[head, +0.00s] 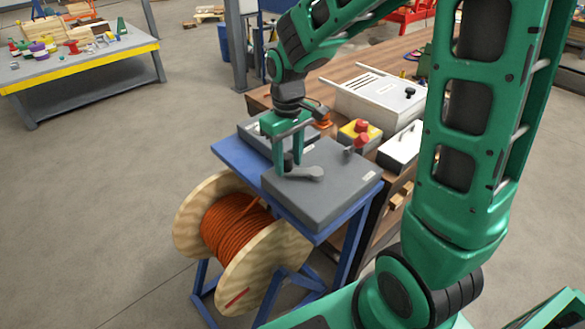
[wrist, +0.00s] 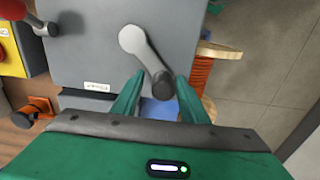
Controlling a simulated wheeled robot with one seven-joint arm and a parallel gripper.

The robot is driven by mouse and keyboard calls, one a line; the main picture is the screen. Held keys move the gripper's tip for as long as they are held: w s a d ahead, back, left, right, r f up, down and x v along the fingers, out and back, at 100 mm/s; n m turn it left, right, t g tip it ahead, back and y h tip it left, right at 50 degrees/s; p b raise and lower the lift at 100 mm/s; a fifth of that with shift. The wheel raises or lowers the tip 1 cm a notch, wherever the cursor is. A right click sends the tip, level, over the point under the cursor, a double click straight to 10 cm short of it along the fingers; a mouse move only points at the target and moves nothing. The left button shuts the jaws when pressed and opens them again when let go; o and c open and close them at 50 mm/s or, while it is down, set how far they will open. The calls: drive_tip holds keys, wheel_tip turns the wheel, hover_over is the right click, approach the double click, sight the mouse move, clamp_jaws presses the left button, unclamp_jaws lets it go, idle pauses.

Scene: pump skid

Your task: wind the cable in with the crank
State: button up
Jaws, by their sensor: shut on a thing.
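The crank (head: 308,173) is a grey arm lying on top of a dark grey box (head: 325,200) on a blue stand. In the wrist view the crank (wrist: 140,43) runs from its round hub to a dark knob at the lower right. My gripper (wrist: 160,84) has its fingers on either side of this knob and is shut on it. In the head view my gripper (head: 287,163) reaches down at the left end of the crank.
A wooden bench (head: 392,62) behind holds a white cabinet (head: 372,95), a yellow box with red knobs (head: 357,132) and a white case (head: 402,148). A grey table (head: 85,58) with loose parts stands far left. The floor to the left is clear.

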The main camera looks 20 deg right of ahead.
drive_tip(key=shift+s+a+f, duration=0.15)
drive_tip(key=shift+a+f, duration=0.05)
drive_tip(key=shift+f, duration=0.1)
